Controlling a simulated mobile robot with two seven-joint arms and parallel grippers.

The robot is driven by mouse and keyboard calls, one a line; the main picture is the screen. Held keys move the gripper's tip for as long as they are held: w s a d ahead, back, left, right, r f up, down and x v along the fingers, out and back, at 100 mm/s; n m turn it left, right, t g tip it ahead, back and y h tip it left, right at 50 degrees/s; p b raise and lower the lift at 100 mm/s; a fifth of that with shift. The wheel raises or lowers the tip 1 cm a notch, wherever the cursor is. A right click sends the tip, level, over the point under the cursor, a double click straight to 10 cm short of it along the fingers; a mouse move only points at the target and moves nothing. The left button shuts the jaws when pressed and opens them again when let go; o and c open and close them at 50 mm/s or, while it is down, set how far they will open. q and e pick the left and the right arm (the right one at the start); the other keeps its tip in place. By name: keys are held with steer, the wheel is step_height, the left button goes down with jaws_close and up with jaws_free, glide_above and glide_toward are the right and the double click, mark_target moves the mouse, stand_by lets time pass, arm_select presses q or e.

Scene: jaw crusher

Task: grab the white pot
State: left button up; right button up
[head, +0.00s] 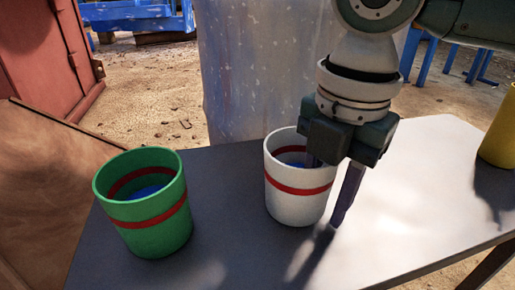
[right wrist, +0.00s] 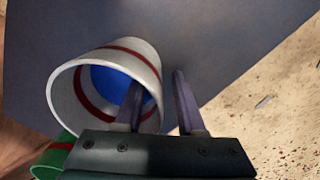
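The white pot (head: 296,207) stands upright on the grey table, with a red band and something blue inside. It also shows in the right wrist view (right wrist: 146,62). My right gripper (head: 328,192) is over the pot's right side, its fingers spread. One finger reaches down inside the rim and the other is outside, to the right of the wall. In the right wrist view the fingers (right wrist: 155,100) straddle the pot's wall, with a gap visible between wall and outer finger. My left gripper is not in view.
A green pot (head: 152,232) with a red band stands left of the white pot. A yellow pot (head: 499,135) is at the right edge. The table (head: 420,190) is bare between the white and yellow pots. A pale cylinder (head: 255,70) stands behind the table.

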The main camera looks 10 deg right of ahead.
jaws_close()
steer(key=shift+w+r, duration=0.1)
stand_by(1.3)
